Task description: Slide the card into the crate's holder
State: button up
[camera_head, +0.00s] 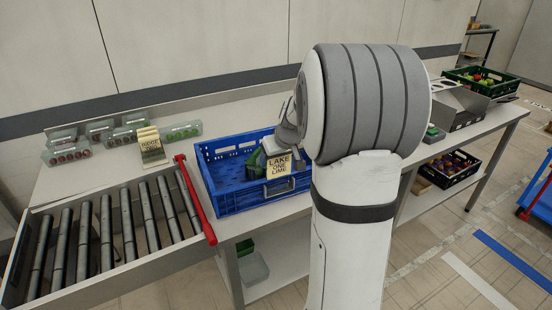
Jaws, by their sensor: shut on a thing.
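The card (279,166) is pale yellow and reads "LAKE ONE LIME". It is upright at the front wall of the blue crate (232,203), facing the camera. My gripper (281,148) is shut on the card near its top edge; my arm hides much of the gripper. The crate's holder (279,187) shows as a light frame on the front wall, just under the card. I cannot tell whether the card's lower edge is inside the holder or only in front of it. A green and clear item (255,160) shows inside the crate, behind the card.
A red bar (194,199) stands between the crate and the roller conveyor (105,230). A stack of similar cards (151,146) and several clear punnets (120,136) stand at the back left.

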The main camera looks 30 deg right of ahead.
aim_at(279, 166)
jog(key=shift+f, duration=0.15)
jog(key=shift+f+b, duration=1.05)
jog(key=shift+b, duration=0.2)
jog(key=shift+f+b, duration=0.4)
jog(key=shift+b, duration=0.05)
jog(key=shift+f+b, duration=0.35)
jog(key=shift+f, duration=0.1)
